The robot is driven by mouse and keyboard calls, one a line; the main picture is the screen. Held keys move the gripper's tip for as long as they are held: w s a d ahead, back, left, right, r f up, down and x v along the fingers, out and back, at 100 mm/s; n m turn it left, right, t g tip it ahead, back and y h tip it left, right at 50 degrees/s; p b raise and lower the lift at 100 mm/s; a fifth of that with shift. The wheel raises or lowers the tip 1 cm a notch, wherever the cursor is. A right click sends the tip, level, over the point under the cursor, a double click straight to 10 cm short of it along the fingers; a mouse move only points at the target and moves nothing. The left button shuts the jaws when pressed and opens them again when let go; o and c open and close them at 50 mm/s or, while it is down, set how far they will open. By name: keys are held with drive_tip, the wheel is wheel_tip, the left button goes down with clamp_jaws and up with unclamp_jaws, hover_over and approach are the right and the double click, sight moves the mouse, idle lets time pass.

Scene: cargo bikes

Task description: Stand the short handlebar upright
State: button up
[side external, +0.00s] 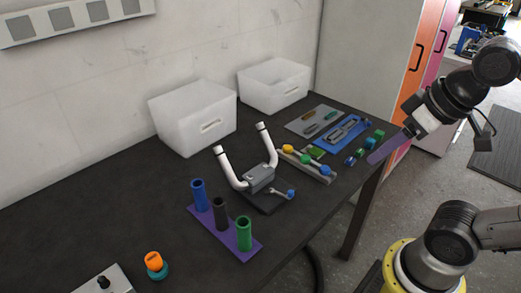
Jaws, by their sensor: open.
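A white U-shaped handlebar (231,169) with dark grip ends is in the middle of the table. Its two arms rise from a grey clamp block (260,178) and lean up and to the left in the picture. The block is on a dark plate, with a blue-knobbed lever (286,193) beside it. My gripper (409,131) is open, by the table's right edge, well to the right of the handlebar and apart from it. A purple strip (388,148) shows at its tips; I cannot tell whether they touch. The fingertips are small and partly hidden.
A purple base (248,249) bears blue, black and green tubes in front of the handlebar. Two white bins (190,122) stand behind. A rail with coloured knobs (310,168), grey and blue trays (340,135) and small blocks lie at the right. An orange-topped knob (153,260) is front left.

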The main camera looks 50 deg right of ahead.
drive_tip(key=w+r+g, duration=0.1)
drive_tip(key=w+r, duration=0.6)
drive_tip(key=m+g+h, duration=0.1)
drive_tip(key=m+g, duration=0.1)
drive_tip(key=g, duration=0.1)
hover_over(266, 144)
drive_tip(key=s, duration=0.2)
wheel_tip(266, 144, down, 4)
drive_tip(key=shift+g, duration=0.9)
drive_tip(key=w+f, duration=0.1)
drive_tip(key=f, duration=0.1)
drive_tip(key=w+f, duration=0.1)
drive_tip(key=f, duration=0.2)
drive_tip(key=w+f, duration=0.1)
drive_tip(key=f, duration=0.1)
drive_tip(key=shift+w+a+f, duration=0.15)
drive_tip(key=shift+w, duration=0.2)
drive_tip(key=f, duration=0.4)
drive_tip(key=d+f, duration=0.1)
drive_tip(key=f, duration=0.8)
drive_tip(key=shift+s+d+f, duration=0.2)
drive_tip(key=shift+d+f, duration=0.15)
clamp_jaws()
drive_tip(key=shift+r, duration=0.1)
